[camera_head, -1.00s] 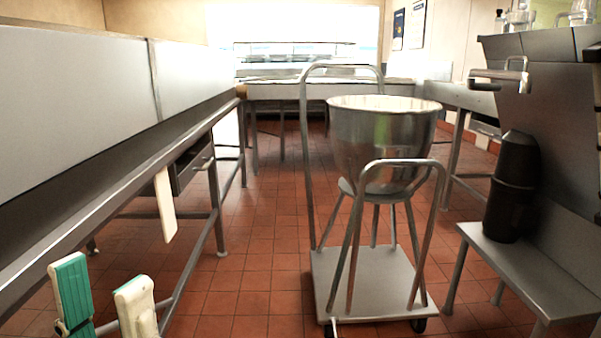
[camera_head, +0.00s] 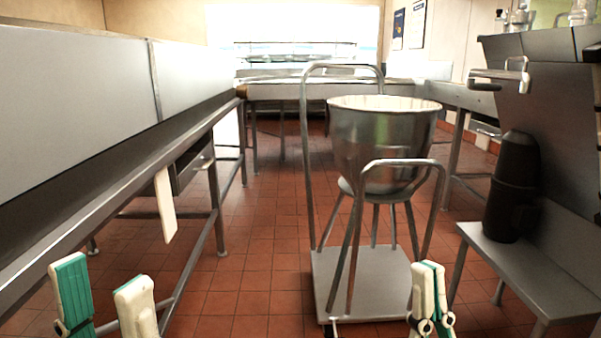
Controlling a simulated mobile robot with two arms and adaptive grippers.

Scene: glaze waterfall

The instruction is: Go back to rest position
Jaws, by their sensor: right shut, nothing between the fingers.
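My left gripper (camera_head: 103,290) is at the bottom left of the head view, beside the long metal counter. Its two white and green fingers stand apart with nothing between them. My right gripper (camera_head: 428,290) is at the bottom right of the middle, in front of the flat trolley's right front corner. Its fingers are together and hold nothing. The lower parts of both grippers are cut off by the picture's edge.
A large steel bowl (camera_head: 380,150) sits on a stand on a flat trolley (camera_head: 385,295) ahead. A metal counter (camera_head: 120,190) runs along the left. A low shelf (camera_head: 525,265) with a black container (camera_head: 511,185) stands at right. Red tiled floor (camera_head: 250,240) is clear between counter and trolley.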

